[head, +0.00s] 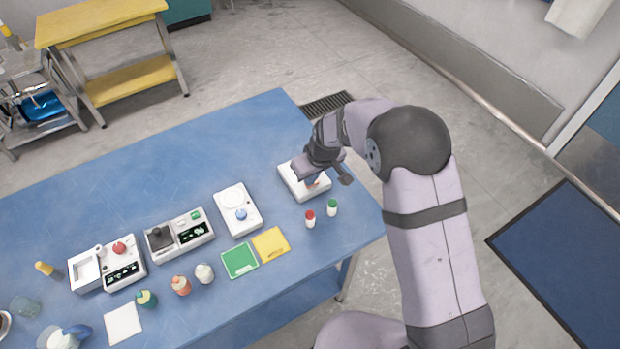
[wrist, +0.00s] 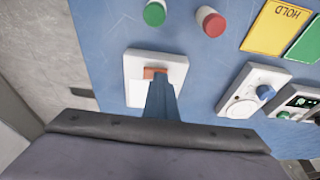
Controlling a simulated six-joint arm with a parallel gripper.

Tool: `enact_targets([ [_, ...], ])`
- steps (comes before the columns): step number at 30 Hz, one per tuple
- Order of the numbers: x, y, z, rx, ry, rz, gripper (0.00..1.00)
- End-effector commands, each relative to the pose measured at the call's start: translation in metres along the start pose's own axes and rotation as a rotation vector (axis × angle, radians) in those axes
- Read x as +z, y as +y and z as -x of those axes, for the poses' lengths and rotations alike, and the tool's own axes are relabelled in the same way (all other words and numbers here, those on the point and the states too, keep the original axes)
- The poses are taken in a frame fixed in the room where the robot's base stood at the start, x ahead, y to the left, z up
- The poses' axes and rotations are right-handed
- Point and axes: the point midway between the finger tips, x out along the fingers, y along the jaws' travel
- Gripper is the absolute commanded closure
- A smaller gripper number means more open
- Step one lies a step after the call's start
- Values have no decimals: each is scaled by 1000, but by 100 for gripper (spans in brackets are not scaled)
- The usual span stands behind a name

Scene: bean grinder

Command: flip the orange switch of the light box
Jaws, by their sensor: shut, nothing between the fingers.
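The light box (head: 290,180) is a white box at the right end of the blue table, partly hidden under my gripper (head: 310,174) in the head view. The wrist view shows the light box (wrist: 175,66) with a small orange switch (wrist: 149,72) and a bright white panel (wrist: 137,94) beside it. My gripper (wrist: 160,84) is shut and empty, its tip pointing down over the box right at the orange switch and hiding part of it. I cannot tell whether the fingertips touch the switch, or which way it is set.
A red-capped vial (head: 310,219) and a green-capped vial (head: 332,207) stand just in front of the box. A yellow card (head: 271,242) and a green card (head: 240,260) lie to the left. A white device with a blue knob (head: 236,200) stands left of the box.

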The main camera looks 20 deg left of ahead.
Motion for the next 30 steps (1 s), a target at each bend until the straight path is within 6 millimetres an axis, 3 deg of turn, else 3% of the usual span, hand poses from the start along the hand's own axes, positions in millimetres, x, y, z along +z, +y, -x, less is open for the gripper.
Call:
enact_targets([
  [1, 9, 4, -6, 0, -20, 0, 100],
  [19, 8, 11, -1, 3, -17, 0, 100],
  [23, 4, 10, 10, 3, -14, 0, 100],
  [30, -9, 9, 50, 6, -2, 1, 100],
])
